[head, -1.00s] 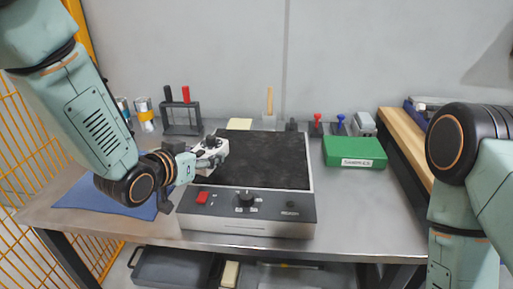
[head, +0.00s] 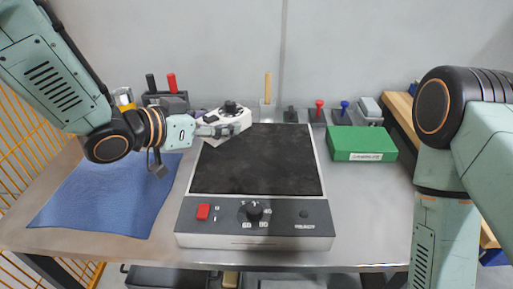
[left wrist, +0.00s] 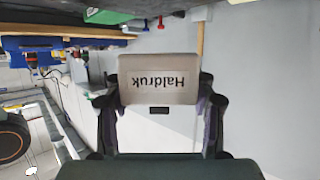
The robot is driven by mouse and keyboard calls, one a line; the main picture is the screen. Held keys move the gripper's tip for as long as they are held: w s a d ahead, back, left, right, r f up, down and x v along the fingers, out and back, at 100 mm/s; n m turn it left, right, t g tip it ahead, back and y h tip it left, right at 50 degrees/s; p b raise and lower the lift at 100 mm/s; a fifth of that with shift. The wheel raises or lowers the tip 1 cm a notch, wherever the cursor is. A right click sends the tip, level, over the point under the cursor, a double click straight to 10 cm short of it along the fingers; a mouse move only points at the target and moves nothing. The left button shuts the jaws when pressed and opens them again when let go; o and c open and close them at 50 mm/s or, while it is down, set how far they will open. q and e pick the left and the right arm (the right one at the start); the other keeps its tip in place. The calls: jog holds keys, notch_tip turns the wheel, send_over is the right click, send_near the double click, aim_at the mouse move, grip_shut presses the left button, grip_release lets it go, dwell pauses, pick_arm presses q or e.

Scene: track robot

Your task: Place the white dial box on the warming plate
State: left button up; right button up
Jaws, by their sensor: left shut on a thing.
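The white dial box (head: 226,122), with a black dial on top, is at the back left corner of the warming plate in the head view. My left gripper (head: 218,131) reaches in from the left and is shut on it. In the left wrist view the box (left wrist: 158,80) sits between the two fingers, its face lettered "Haldruk" upside down. The warming plate (head: 258,165) has a dark top and a front panel with a red switch and a knob. Whether the box touches the plate is unclear. My right gripper is out of view; only my right arm shows.
A blue mat (head: 105,195) lies on the table at left. A green box (head: 360,143) stands right of the plate. Behind are a holder with black and red handles (head: 165,97) and small red and blue-handled items. The plate's dark top looks clear.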

pick_arm(q)
jog(key=shift+s+d+r+m+g, duration=0.3)
jog(key=shift+s+d+r, duration=0.1)
jog(key=shift+d, duration=0.1)
jog(key=shift+s+d+f, duration=0.1)
jog(key=shift+s+f, duration=0.05)
jog(key=shift+s, duration=0.05)
jog(key=b, duration=0.3)
send_over(226, 171)
notch_tip(226, 171, down, 6)
jog(key=shift+r, duration=0.1)
jog(key=shift+d+f, duration=0.1)
jog(key=shift+f, duration=0.25)
jog(key=f, duration=0.1)
jog(key=f+b, duration=0.1)
jog(key=f, duration=0.1)
jog(key=shift+s+a+f+h, duration=0.1)
jog(key=shift+a+f+h, duration=0.05)
jog(key=shift+a+h, duration=0.15)
jog(key=shift+w+d, duration=0.2)
jog(key=shift+s, duration=0.1)
